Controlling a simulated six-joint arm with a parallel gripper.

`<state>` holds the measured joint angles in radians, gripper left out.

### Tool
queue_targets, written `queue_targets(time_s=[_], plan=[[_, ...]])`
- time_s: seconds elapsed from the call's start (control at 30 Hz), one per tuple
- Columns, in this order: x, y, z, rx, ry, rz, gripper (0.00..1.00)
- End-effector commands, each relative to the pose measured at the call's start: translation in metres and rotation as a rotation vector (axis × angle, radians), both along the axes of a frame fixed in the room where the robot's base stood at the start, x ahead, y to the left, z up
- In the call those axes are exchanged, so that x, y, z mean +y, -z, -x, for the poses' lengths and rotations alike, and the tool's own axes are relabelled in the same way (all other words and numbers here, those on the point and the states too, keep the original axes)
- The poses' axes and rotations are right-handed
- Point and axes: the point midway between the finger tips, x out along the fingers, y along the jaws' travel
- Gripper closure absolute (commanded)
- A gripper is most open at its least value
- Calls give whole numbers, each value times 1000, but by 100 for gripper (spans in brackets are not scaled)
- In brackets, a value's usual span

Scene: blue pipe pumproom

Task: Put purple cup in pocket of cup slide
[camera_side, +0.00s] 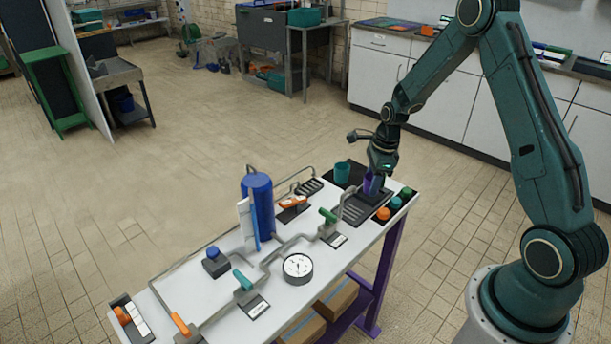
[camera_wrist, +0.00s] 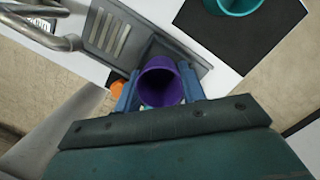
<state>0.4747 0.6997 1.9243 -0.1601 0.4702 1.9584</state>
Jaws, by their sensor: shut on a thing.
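The purple cup (camera_wrist: 158,84) is between the two blue fingers of my gripper (camera_side: 374,184), which is shut on it. In the side view the purple cup (camera_side: 368,183) is partly hidden by the fingers, low over the cup slide. The cup slide (camera_side: 360,213) is a dark grey plate at the table's right end. In the wrist view the cup slide (camera_wrist: 104,32) has slots at left and a dark square pocket (camera_wrist: 166,47) partly covered by the cup. I cannot tell whether the cup's base is inside the pocket or above it.
A teal cup (camera_side: 342,173) stands on a black mat (camera_wrist: 268,30) behind the slide. Orange (camera_side: 383,214), teal (camera_side: 395,203) and green round pieces (camera_side: 406,192) sit at the table's right edge. Pipes, valves and a blue cylinder (camera_side: 259,205) fill the table to the left.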

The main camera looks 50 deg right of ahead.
Motion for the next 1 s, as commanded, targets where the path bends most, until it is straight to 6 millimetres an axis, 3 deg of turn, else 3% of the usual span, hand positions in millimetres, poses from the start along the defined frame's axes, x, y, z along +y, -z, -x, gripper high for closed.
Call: queue_targets(time_s=[0.13,0.57,0.6,0.7,1.0], plan=[[0,10,0,1,0,0,82],[0,13,0,-1,-1,1,82],[0,13,0,-1,-1,1,56],[0,13,0,-1,-1,1,38],[0,12,0,-1,0,1,38]])
